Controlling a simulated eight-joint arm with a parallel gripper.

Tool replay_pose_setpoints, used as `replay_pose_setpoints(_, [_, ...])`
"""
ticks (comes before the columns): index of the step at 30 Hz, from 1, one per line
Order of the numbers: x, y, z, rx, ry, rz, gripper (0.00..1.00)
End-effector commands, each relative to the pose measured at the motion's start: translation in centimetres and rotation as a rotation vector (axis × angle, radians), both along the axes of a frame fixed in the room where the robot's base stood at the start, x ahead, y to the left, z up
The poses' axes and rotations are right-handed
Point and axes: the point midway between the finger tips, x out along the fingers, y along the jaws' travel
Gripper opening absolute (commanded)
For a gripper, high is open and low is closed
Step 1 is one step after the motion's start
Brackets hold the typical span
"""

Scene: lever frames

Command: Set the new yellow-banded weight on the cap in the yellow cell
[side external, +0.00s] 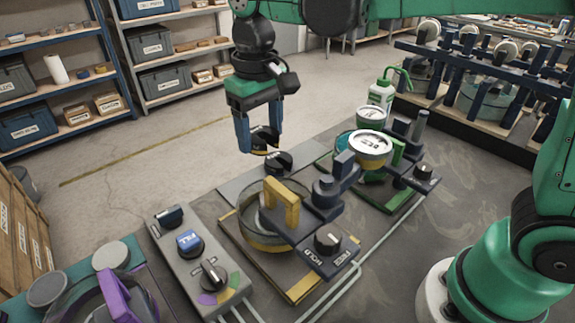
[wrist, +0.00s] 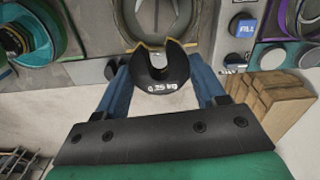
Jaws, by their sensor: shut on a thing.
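My gripper (side external: 260,143) is shut on a black slotted weight (side external: 264,137) with a yellow band and holds it above the bench. In the wrist view the weight (wrist: 160,72) reads about 0.25 kg and sits between the two blue fingers, its slot facing up in the picture. The yellow cell (side external: 255,240) is a round clear vessel with a yellow band and a yellow handle (side external: 283,203), right of and below my gripper in the side view. I cannot make out its cap clearly. A white-topped, yellow-banded round piece (side external: 370,148) stands farther right.
Another dark round piece (side external: 278,162) is just below the held weight. A grey control box (side external: 205,262) with knobs and a blue button stands at the front left. A HOLD/FREE knob (side external: 328,240) sits beside the yellow cell. A green-and-white bottle (side external: 381,93) stands behind.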

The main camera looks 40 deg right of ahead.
Motion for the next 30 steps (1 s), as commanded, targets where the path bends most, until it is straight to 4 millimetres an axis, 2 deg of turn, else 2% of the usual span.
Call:
replay_pose_setpoints(3, [-1.6, -0.2, -0.8, 0.000, 0.000, 0.000, 0.00])
replay_pose_setpoints(6, [-2.1, -0.2, -1.2, 0.000, 0.000, 0.000, 0.00])
replay_pose_setpoints(11, [-2.2, -0.2, -2.0, 0.000, 0.000, 0.000, 0.00])
replay_pose_setpoints(30, [-2.1, -0.2, -7.5, 0.000, 0.000, 0.000, 0.00])
